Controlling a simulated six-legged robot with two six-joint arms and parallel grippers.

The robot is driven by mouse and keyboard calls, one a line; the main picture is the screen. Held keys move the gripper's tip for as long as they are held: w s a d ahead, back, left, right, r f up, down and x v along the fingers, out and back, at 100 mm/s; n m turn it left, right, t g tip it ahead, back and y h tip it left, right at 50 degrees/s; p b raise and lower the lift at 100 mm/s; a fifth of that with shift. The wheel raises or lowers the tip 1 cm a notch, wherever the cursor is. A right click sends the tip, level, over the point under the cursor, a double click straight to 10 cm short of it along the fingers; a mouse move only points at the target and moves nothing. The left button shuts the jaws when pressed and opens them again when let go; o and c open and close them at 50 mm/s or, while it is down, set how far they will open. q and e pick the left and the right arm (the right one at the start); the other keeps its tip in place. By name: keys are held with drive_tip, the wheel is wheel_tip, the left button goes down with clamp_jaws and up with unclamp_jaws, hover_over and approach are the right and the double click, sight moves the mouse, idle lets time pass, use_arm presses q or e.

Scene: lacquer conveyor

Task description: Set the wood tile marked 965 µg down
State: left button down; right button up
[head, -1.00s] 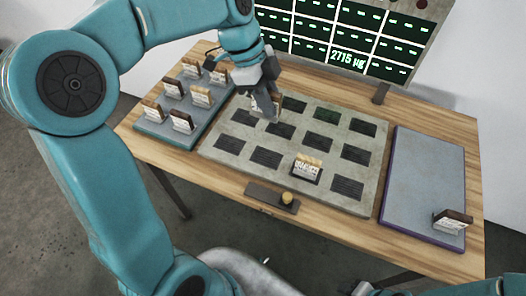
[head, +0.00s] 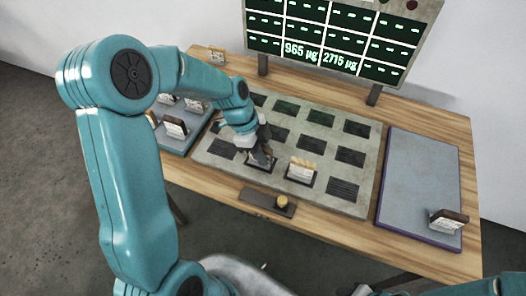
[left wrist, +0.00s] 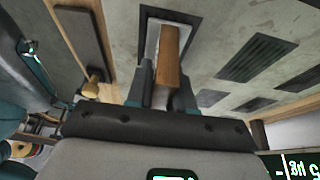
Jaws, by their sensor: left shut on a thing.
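My left gripper (head: 262,158) is low over the front row of the grey plate's dark pads and is shut on a wood tile. In the left wrist view the gripper (left wrist: 163,88) has a finger on each side of the wood tile (left wrist: 169,60), which shows its brown top edge and a strip of pale face. The tile stands over a dark pad (left wrist: 185,24); whether it rests on it is hard to tell. Its marking is hidden. The display panel (head: 340,38) shows 965 µg beside 2715 µg.
Another pale-faced tile (head: 302,168) stands on the pad just right of my gripper. A blue-grey tray (head: 180,143) at left holds several tiles. A purple-edged tray (head: 418,180) at right holds one tile (head: 447,220). A bar with a brass knob (head: 282,201) lies in front.

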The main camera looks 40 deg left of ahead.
use_arm(q)
drive_tip(key=shift+f+b, duration=0.15)
drive_tip(key=shift+b, duration=0.15)
drive_tip(key=c, duration=1)
unclamp_jaws()
drive_tip(key=shift+r+p, duration=0.35)
drive_tip(key=shift+r, duration=0.1)
drive_tip(key=v, duration=1.1)
drive_tip(key=shift+r, duration=0.25)
drive_tip(key=shift+s+a, duration=0.1)
drive_tip(key=shift+a, duration=0.05)
